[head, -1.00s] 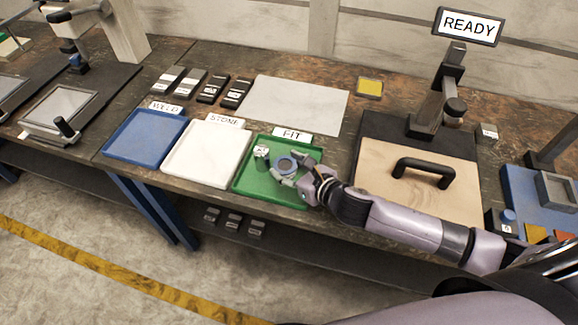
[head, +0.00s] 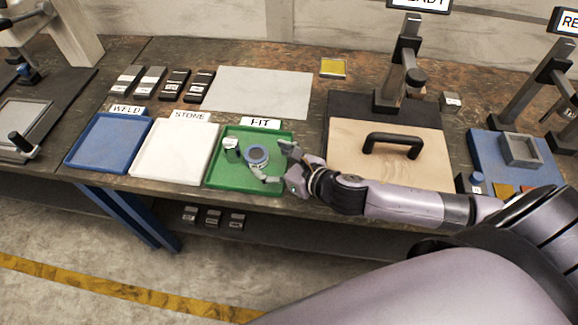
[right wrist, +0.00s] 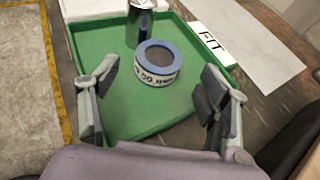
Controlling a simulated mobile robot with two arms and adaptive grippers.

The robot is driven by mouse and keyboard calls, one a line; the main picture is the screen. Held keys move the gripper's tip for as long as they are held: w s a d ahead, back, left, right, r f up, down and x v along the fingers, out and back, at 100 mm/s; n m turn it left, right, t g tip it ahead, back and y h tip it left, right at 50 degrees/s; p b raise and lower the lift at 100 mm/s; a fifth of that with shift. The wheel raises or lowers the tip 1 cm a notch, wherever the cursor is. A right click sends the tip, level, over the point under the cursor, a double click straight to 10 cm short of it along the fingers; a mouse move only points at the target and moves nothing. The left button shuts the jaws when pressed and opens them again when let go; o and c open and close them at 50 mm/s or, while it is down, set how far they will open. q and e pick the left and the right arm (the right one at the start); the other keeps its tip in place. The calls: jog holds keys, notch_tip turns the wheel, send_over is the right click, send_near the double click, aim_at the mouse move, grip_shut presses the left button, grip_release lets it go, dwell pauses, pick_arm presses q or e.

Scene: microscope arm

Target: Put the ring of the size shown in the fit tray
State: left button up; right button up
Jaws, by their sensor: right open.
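The green fit tray (head: 222,173) lies on the bench with its FIT sign (head: 260,123) at the back edge. A ring with a blue top and a white lettered band (right wrist: 157,64) rests in the tray; it also shows in the head view (head: 256,155). The lettering is only partly readable. A small metal cylinder (right wrist: 140,24) stands in the tray beside the ring. My right gripper (head: 277,163) is open at the tray's right side. In the right wrist view its fingers (right wrist: 160,97) are spread wide, with the ring ahead and between them, untouched. My left gripper is not in view.
A white tray (head: 173,150) and a blue tray (head: 107,140) lie to the left. Several dark and grey blocks (head: 160,83) and a grey sheet (head: 258,92) are behind. A wooden board with a black handle (head: 393,146) is to the right.

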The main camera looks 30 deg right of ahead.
jog(key=v, duration=0.7)
jog(key=shift+b, duration=0.35)
